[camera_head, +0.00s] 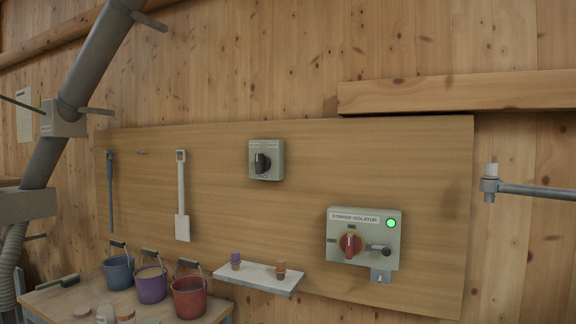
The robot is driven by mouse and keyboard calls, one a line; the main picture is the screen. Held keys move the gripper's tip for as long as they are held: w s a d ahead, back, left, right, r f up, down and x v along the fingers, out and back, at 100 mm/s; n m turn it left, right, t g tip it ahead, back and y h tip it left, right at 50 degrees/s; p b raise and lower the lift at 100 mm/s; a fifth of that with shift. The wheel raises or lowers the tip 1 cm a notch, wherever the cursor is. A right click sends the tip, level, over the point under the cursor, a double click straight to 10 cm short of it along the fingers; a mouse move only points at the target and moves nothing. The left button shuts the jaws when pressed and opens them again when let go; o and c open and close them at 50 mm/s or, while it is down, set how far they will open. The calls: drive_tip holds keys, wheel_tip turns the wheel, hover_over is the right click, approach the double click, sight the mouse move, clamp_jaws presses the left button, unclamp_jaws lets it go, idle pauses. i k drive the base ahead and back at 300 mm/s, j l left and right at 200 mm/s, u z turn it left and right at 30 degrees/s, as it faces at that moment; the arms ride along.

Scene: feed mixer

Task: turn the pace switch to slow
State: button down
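The pace switch is a small grey box (281,170) on the wooden board, with a black rotary knob (262,163) on its face. Small labels sit at its upper left, upper right and bottom, too small to read surely. The knob's handle looks near upright, perhaps leaning to the upper left; I cannot tell exactly which label it points at. Nothing covers the switch. My gripper is not in view.
A small shelf (255,277) juts out below the switch. Buckets (188,299) stand lower left. A grey rod (535,190) enters at right. The board around the switch is clear.

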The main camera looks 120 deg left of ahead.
sight(262, 163)
drive_tip(key=k+l+u, duration=0.1)
drive_tip(key=u, duration=3.15)
drive_tip(key=j, duration=0.15)
